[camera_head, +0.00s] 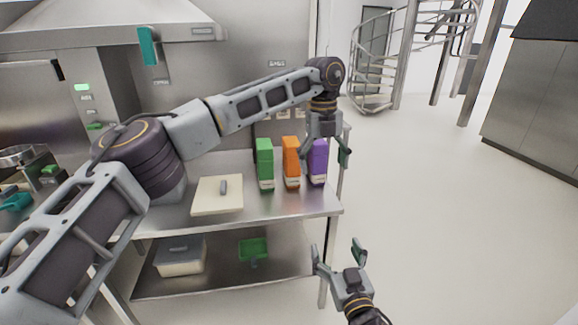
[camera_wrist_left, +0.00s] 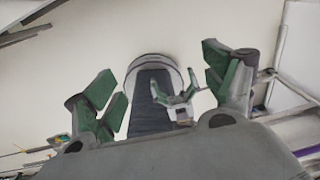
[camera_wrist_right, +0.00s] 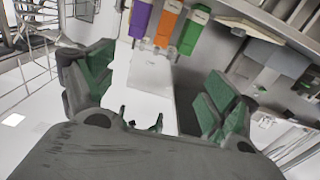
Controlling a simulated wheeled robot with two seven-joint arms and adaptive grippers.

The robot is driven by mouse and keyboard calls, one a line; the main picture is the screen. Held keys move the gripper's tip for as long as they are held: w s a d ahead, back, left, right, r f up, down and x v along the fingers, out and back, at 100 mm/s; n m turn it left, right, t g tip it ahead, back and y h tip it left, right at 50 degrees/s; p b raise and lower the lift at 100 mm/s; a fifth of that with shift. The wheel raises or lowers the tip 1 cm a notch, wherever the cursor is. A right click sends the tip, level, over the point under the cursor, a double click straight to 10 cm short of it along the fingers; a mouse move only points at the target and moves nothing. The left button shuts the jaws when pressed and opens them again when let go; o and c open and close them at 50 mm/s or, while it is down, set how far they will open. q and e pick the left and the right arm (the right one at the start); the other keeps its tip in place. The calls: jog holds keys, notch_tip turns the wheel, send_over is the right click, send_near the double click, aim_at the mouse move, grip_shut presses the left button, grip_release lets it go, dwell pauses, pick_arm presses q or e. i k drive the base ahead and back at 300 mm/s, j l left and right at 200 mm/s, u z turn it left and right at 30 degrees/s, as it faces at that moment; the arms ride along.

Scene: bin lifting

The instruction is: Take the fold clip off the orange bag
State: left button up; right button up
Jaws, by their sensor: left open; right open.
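The orange bag (camera_head: 291,158) stands upright on the steel table between the green bag (camera_head: 265,160) and the purple bag (camera_head: 319,160). It also shows near the top of the right wrist view (camera_wrist_right: 168,27). I cannot make out a fold clip on it. My left gripper (camera_head: 325,154) is open and points down, overlapping the purple bag in the head view, just right of the orange bag. Its fingers show empty in the left wrist view (camera_wrist_left: 160,82). My right gripper (camera_head: 337,250) is open and empty, low in front of the table's right end.
A pale board (camera_head: 210,204) with a small grey object (camera_head: 223,187) lies left of the bags. The lower shelf (camera_head: 220,284) holds a lidded container (camera_head: 180,257) and a green item (camera_head: 253,246). Open floor (camera_head: 440,220) lies to the right.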

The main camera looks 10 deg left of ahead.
aim_at(291, 168)
jog(key=i+j, duration=0.2)
jog(key=i, duration=0.2)
jog(key=i+j, duration=0.2)
jog(key=i, duration=0.25)
jog(key=i+j, duration=0.2)
jog(key=i, duration=0.2)
